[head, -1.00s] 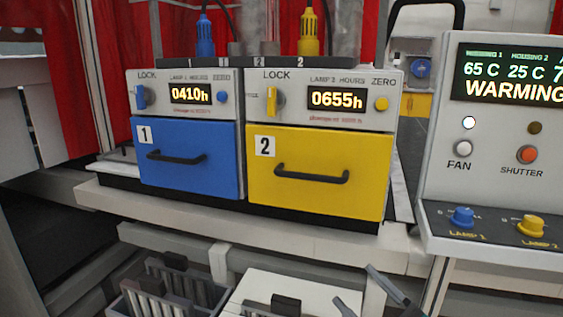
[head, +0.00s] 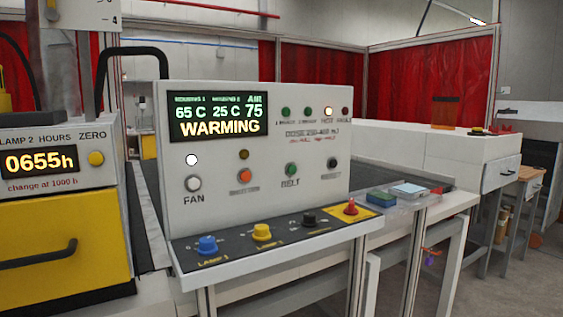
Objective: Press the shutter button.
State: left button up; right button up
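The shutter button (head: 244,176) is a round orange-red button in a pale ring on the upright face of the white control panel (head: 300,190). Its label below is too blurred to read now. A dim amber lamp (head: 243,154) sits above it. The white fan button (head: 193,183) is to its left, and the green belt button (head: 291,170) to its right. The display (head: 218,116) reads 65 C, 25 C, 75 and WARMING. Neither of my grippers is in view, and nothing covers the button.
Blue (head: 207,245) and yellow (head: 262,232) lamp knobs, a black knob (head: 309,219) and a red button (head: 351,208) stick up from the sloping ledge below. The yellow lamp drawer (head: 65,250) stands at left. The space before the panel is clear.

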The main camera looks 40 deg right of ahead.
aim_at(245, 176)
jog(key=z, duration=1.2)
